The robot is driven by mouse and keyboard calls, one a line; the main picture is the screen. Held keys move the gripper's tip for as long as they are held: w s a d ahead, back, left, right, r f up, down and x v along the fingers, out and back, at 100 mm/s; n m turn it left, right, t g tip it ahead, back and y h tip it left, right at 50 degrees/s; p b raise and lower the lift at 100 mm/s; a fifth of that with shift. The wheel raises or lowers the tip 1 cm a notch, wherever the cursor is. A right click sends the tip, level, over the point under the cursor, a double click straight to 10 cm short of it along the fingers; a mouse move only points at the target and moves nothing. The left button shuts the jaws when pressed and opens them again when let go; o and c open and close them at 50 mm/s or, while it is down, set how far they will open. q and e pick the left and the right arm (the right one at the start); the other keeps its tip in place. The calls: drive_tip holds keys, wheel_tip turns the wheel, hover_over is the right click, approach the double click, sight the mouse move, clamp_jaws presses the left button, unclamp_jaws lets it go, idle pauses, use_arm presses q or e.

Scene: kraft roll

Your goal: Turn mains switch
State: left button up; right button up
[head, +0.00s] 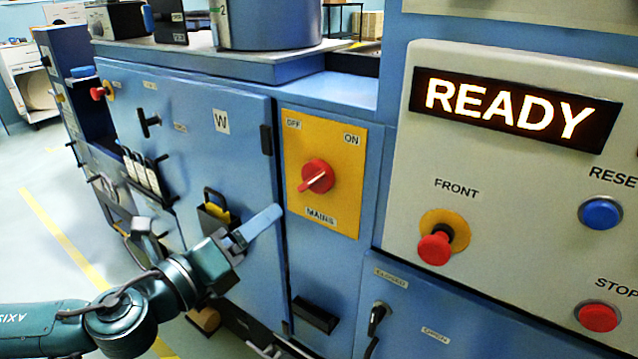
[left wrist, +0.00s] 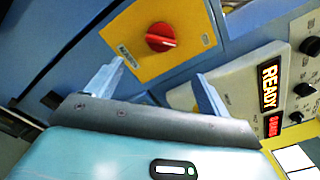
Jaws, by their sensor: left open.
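The mains switch is a red rotary knob (head: 317,176) on a yellow plate (head: 341,205) marked OFF at upper left, ON at upper right and MAINS below. Its raised grip bar slants from lower left to upper right; I cannot tell which mark it selects. My left gripper (head: 262,224) is open and empty, below and left of the knob, apart from it. In the left wrist view, the knob (left wrist: 160,37) is beyond the two spread fingers (left wrist: 159,72), nothing between them. My right gripper is not in view.
A grey panel (head: 480,75) right of the plate has a lit READY display (head: 510,108), a red FRONT button (head: 434,248), a blue RESET button (head: 600,213) and a red STOP button (head: 598,317). A padlock (head: 213,215) hangs on the blue door (head: 215,165) near my left gripper.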

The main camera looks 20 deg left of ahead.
sight(308, 186)
use_arm(q)
drive_tip(key=p+x, duration=0.1)
drive_tip(key=x, duration=1.1)
drive_tip(key=shift+w+d+p, duration=0.15)
drive_tip(key=shift+w+p, duration=0.15)
drive_tip(key=shift+p, duration=0.05)
drive_tip(key=shift+c, duration=0.4)
drive_tip(key=c, duration=0.9)
